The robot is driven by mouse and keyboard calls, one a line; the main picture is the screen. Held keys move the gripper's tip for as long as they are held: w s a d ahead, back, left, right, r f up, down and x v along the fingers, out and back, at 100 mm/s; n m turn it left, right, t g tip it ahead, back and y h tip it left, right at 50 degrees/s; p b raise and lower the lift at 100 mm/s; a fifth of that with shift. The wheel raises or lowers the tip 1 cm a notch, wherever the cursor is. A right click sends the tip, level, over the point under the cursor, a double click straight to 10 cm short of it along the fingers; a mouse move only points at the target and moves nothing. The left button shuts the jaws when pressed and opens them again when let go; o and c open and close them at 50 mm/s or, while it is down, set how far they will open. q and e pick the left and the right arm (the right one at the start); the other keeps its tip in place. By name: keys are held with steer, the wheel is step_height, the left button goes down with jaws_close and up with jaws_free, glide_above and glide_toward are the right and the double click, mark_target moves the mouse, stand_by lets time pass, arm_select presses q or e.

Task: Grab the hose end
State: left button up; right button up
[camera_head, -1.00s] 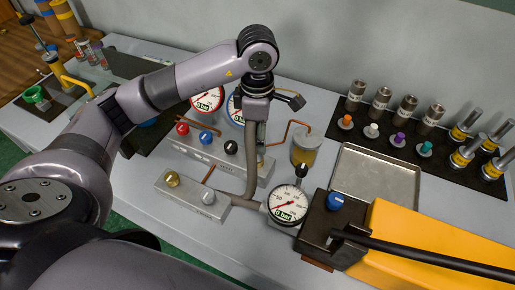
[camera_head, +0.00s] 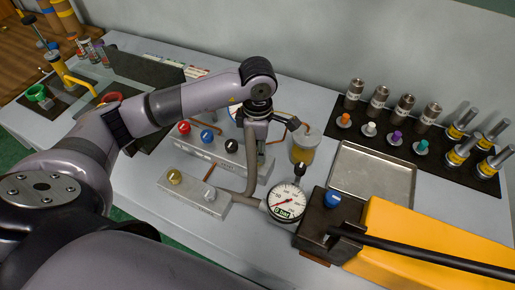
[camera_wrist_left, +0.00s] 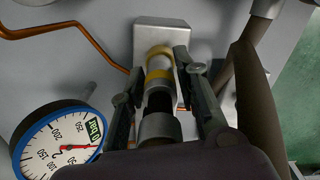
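A grey-brown hose (camera_head: 252,165) rises from the fitting beside the front gauge and runs up behind my left gripper (camera_head: 257,122). The hose also shows at the right of the left wrist view (camera_wrist_left: 252,85). In that view, a stacked coupling, grey, black and yellow-banded (camera_wrist_left: 158,100), stands between the two fingers in line with a pale metal block (camera_wrist_left: 160,36); it looks like the hose end. The fingers of the left gripper (camera_wrist_left: 160,82) are spread on either side of it, and narrow gaps seem to show. In the head view the gripper hides the coupling. My right gripper is out of view.
A manifold with coloured knobs (camera_head: 205,140) lies below the arm. A blue-rimmed gauge (camera_wrist_left: 55,143) is close left of the fingers. The metal tray (camera_head: 375,178) is empty.

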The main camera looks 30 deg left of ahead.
arm_select(q)
jaws_close()
steer(key=shift+r, duration=0.1)
stand_by(0.4)
